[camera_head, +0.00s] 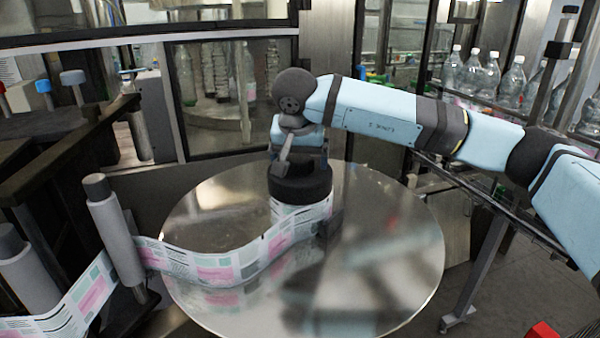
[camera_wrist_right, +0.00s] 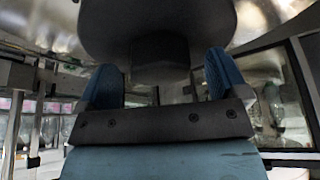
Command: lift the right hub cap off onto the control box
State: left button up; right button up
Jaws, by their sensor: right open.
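The right hub cap (camera_head: 300,188) is a dark, round cap on top of the label reel (camera_head: 305,214), on the round metal plate. My right gripper (camera_head: 300,160) points down at it from above. In the right wrist view the cap's wide dark disc fills the top, and its narrower knob (camera_wrist_right: 160,57) sits between my two blue fingertips. The right gripper (camera_wrist_right: 160,80) is open, with a gap visible on each side of the knob. My left gripper is not in view. I cannot make out the control box for certain.
The shiny round plate (camera_head: 390,225) is bare around the reel. A label strip (camera_head: 215,262) runs from the reel to a grey roller (camera_head: 113,228) at left. Clear bottles (camera_head: 487,77) stand at back right. A red corner (camera_head: 543,331) shows at bottom right.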

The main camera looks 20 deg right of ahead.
jog(key=c, duration=1.1)
jog(key=shift+r, duration=0.2)
notch_tip(320, 180, up, 19)
jog(key=b, duration=0.2)
notch_tip(320, 180, up, 8)
jog(key=p, duration=0.8)
send_over(300, 158)
jog(key=shift+f+b, duration=0.1)
jog(key=shift+b, duration=0.2)
